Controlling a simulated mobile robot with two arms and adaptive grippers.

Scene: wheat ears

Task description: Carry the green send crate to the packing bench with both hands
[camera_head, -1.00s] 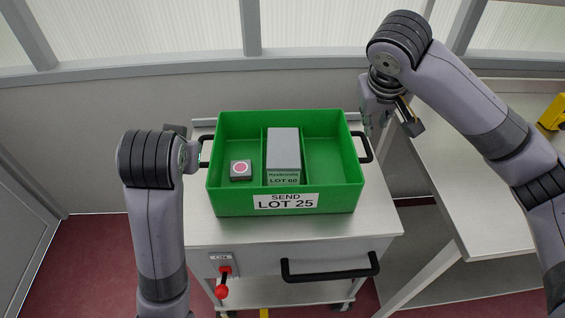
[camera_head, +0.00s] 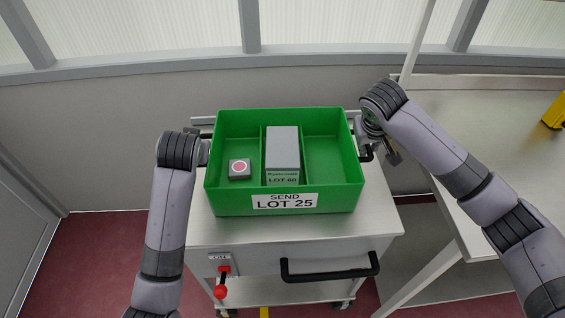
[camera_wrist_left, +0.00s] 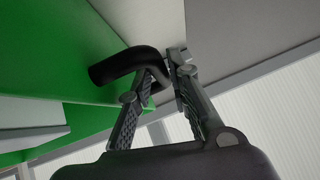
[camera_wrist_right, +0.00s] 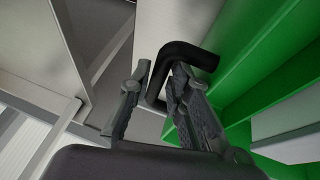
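The green send crate (camera_head: 284,203), labelled SEND LOT 25, sits upright on the cart top. It holds a grey box (camera_head: 283,150) marked LOT 60 and a small grey block (camera_head: 239,169) with a pink disc. My left gripper (camera_wrist_left: 162,68) is at the crate's left black handle (camera_wrist_left: 118,68), its fingers closed in on both sides of the bar. My right gripper (camera_wrist_right: 161,68) has the right black handle (camera_wrist_right: 187,55) between its fingers, close on both sides. In the head view the fingers are partly hidden by the wrists.
The cart top (camera_head: 300,236) has bare metal in front of the crate. Below are a black drawer handle (camera_head: 330,272) and a red lever (camera_head: 221,291). A pale bench (camera_head: 490,125) with a yellow object (camera_head: 555,112) stands at the right. A windowed wall is behind.

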